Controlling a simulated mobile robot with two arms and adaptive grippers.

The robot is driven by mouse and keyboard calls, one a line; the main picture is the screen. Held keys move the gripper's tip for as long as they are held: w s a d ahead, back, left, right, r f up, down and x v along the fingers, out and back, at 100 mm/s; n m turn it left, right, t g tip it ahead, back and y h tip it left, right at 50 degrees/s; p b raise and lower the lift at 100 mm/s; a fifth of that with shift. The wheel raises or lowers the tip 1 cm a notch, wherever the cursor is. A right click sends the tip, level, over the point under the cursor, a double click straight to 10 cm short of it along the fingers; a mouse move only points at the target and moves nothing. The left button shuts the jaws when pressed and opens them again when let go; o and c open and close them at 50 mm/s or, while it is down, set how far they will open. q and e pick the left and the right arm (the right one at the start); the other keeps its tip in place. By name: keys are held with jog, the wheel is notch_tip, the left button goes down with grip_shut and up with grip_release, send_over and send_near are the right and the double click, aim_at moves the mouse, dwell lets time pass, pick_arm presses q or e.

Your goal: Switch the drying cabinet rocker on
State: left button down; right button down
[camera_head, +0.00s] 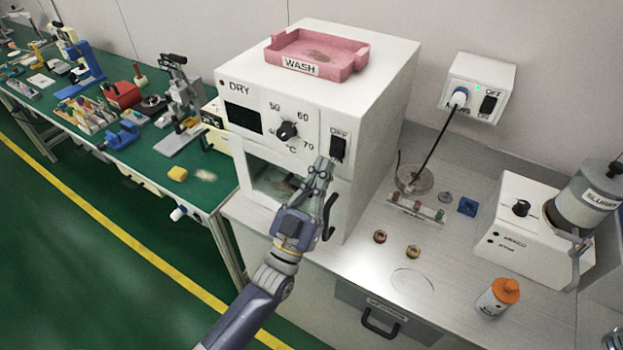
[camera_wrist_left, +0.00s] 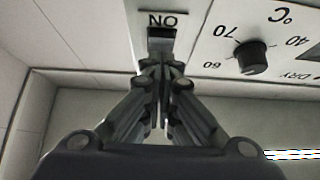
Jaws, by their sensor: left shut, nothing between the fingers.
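The drying cabinet (camera_head: 372,100) is a white box marked DRY. Its black rocker (camera_head: 338,148) sits at the right of the front panel, with an OFF label above it. The left wrist view is upside down and shows the dark rocker (camera_wrist_left: 161,40) beside an ON label. My left gripper (camera_head: 323,165) is shut and empty, its tips just below and left of the rocker in the head view. In the wrist view the fingertips (camera_wrist_left: 162,70) cover part of the switch plate. I cannot tell whether they touch the rocker, or which way it is tipped.
A black temperature knob (camera_head: 287,131) is left of the rocker; it also shows in the wrist view (camera_wrist_left: 252,57). A pink WASH tray (camera_head: 318,55) sits on the cabinet. Another switch box (camera_head: 478,88) is on the wall. The steel bench (camera_head: 350,262) holds small parts and a mixer (camera_head: 535,235).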

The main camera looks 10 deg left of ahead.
pick_arm(q)
jog(key=shift+w+d, duration=0.2)
jog(key=shift+w, duration=0.4)
jog(key=shift+f, duration=0.1)
jog(key=f+b, duration=0.1)
jog(key=b, duration=0.3)
jog(key=shift+w+d+t, duration=0.1)
jog(key=shift+w+t, duration=0.25)
jog(key=shift+t, duration=0.05)
jog(key=shift+r+p, duration=0.3)
